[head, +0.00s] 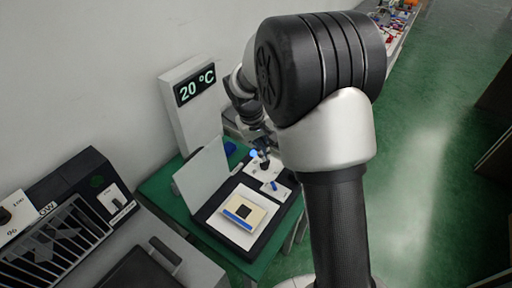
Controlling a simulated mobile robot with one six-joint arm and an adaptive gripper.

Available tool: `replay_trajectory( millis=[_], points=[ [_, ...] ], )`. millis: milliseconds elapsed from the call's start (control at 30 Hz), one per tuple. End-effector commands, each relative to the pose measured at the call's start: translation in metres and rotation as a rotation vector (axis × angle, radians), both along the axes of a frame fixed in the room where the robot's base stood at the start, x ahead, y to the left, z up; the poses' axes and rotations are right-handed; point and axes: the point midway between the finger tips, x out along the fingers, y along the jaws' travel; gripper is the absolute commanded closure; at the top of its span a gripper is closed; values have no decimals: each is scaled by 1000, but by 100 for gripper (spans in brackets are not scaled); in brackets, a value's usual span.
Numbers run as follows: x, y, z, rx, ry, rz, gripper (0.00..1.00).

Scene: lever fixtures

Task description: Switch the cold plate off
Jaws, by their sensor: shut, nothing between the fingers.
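The cold plate has a black base (217,233) on a green-topped table. On its white surface (222,222) lies a beige block (243,211) with a blue strip and a dark square. A white switch panel (256,172) is at the far right end of the base, with a small dark and blue part (272,185), seemingly its lever. A white display box (194,105) behind reads "20 °C". My gripper (264,162) is shut and empty, small and dark over the switch panel. I cannot tell whether it touches the lever, nor the lever's exact position.
A pale upright panel (202,172) stands along the left side of the base. A black and grey device with a slotted front (60,238) is at the lower left. A bench with small coloured items (400,18) is far off. Green floor (440,150) is open to the right.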

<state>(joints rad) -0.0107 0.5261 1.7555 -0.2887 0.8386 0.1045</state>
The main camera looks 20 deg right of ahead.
Motion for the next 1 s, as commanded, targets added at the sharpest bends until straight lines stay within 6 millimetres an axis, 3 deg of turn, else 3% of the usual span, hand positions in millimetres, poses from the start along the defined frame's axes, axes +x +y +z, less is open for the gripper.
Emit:
replay_trajectory(
  millis=[33, 200, 333, 767, 1000],
  points=[
    [6, -1, -17, -6, 18, 4, 100],
    [19, -4, -49, -22, 44, 15, 100],
    [23, -5, -59, -27, 52, 17, 100],
    [23, -6, -65, -27, 54, 18, 100],
    [22, -15, -102, -27, 57, 16, 100]
  ],
)
